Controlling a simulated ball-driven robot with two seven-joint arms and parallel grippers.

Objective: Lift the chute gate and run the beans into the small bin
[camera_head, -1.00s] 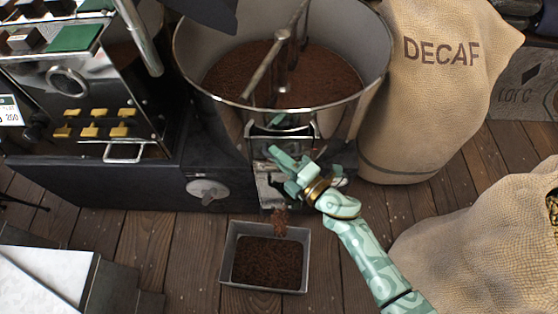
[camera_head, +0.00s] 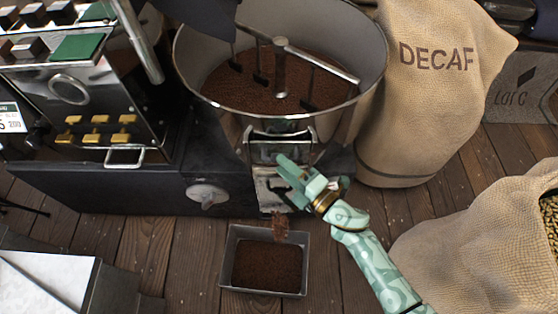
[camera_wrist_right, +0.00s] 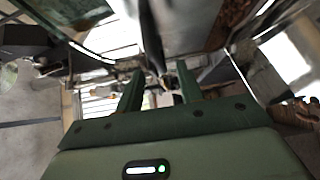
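The round metal pan (camera_head: 345,112) holds brown beans (camera_head: 232,85). On its front is the chute gate (camera_head: 278,137), with a metal bar handle across it. Brown beans fall in a stream (camera_head: 280,226) from the chute mouth into the small bin (camera_head: 232,282), a grey rectangular tray on the floor with beans spread inside. My right gripper (camera_head: 281,174) is in front of the chute, just below the gate handle. Its two fingers stand apart, also in the right wrist view (camera_wrist_right: 160,88), with nothing clearly held between them. My left gripper is out of view.
The roaster's control panel (camera_head: 130,165) stands left. The DECAF sack (camera_head: 410,120) stands right of the pan, and an open burlap sack (camera_head: 470,240) is at lower right. A pale-topped block (camera_head: 45,285) is at lower left. Plank floor is bare around the bin.

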